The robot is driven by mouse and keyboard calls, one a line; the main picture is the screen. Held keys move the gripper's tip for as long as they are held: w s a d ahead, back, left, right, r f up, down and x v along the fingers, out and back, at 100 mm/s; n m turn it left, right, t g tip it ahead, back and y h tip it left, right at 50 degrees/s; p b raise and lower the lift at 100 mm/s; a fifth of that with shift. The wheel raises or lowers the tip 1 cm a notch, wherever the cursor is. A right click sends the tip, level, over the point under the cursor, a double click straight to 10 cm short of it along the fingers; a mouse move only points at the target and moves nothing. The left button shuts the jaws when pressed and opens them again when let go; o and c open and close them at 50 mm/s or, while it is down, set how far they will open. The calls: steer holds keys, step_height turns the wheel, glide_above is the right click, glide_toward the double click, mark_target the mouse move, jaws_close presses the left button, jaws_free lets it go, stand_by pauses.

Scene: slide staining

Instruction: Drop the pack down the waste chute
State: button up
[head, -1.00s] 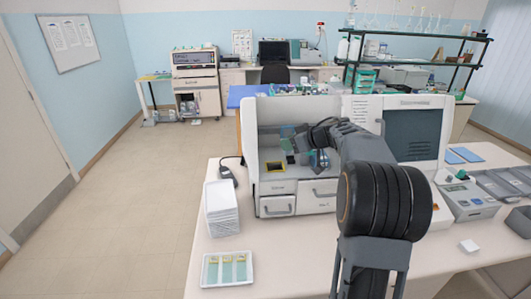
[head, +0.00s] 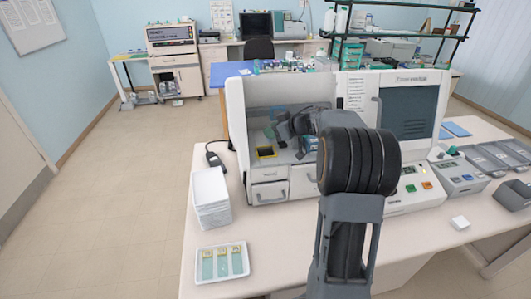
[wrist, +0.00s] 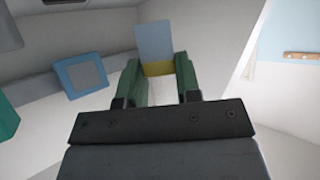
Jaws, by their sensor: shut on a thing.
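My gripper (wrist: 157,66) has green fingers and is shut on the pack (wrist: 154,42). The pack is a flat blue-grey piece with a yellow band at its lower end, and it sticks out beyond the fingertips. In the head view my gripper (head: 283,127) is inside the open white cabinet, small and dark. The pack is hard to make out there. The waste chute appears to be the yellow-rimmed dark square opening (head: 266,153) in the cabinet floor, a little below and left of my gripper in the picture.
The white cabinet (head: 237,135) has side walls and a top around my gripper. A stack of white trays (head: 211,198) and a tray of slides (head: 222,262) stand at front left. A blue-framed square (wrist: 82,76) shows left of my gripper in the wrist view.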

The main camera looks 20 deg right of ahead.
steer(key=shift+f, duration=0.2)
steer(key=o, duration=1)
steer(key=b+v, duration=0.1)
steer(key=v, duration=1.3)
steer(key=shift+b, duration=0.4)
steer(key=shift+w, duration=0.15)
